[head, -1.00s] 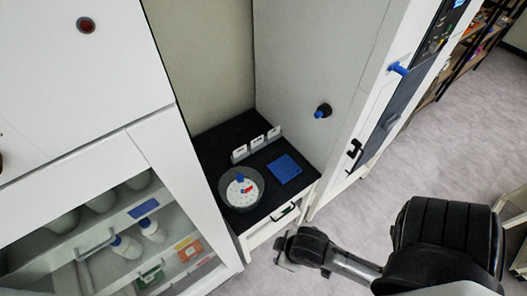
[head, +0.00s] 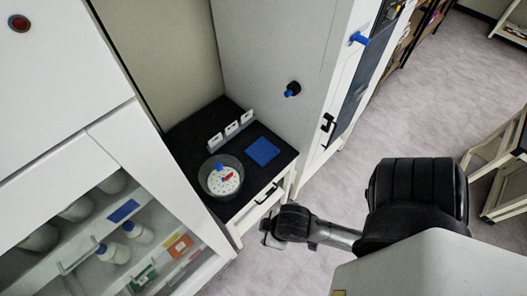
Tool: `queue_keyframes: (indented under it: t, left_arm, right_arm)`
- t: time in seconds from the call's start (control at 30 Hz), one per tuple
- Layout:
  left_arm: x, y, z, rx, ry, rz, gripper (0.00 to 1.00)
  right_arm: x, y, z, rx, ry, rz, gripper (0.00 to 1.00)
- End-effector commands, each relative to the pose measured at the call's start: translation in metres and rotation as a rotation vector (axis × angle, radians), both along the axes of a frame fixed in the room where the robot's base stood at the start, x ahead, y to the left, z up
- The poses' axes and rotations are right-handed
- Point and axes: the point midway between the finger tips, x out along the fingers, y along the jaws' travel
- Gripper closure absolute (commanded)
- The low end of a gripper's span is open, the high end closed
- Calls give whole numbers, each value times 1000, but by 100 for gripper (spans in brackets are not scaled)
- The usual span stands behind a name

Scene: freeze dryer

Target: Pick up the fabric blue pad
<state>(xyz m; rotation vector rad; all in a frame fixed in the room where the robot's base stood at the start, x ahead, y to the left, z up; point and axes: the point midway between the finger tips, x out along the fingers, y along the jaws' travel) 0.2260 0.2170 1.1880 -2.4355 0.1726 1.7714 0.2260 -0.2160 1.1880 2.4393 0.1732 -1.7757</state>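The blue fabric pad (head: 262,151) lies flat on the black top of a small white cabinet in the head view, toward the right side of that top. My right arm reaches in from the lower right. Its gripper (head: 268,232) is in front of and below the cabinet, apart from the pad. The fingers are dark and too small to tell open from shut. My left gripper is not in view.
A round clear bowl (head: 221,176) with blue and red items stands left of the pad. A rack with white cards (head: 232,130) is behind it. A glass-front cabinet (head: 110,215) stands left, a tall white machine (head: 290,60) right.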

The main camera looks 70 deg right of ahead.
Motion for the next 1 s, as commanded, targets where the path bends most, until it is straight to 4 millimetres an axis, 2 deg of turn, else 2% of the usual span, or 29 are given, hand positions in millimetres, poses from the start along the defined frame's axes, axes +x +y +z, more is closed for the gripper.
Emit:
queue_keyframes:
  t: [0.3, 0.53, 1.0]
  left_arm:
    - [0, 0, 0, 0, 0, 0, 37]
    - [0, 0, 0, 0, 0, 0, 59]
    - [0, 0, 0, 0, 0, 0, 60]
  right_arm:
    - [0, -2, 0, -8, 0, 6, 49]
    - [0, -3, 0, -11, -1, 7, 49]
    - [0, 0, 0, -1, 0, 1, 49]
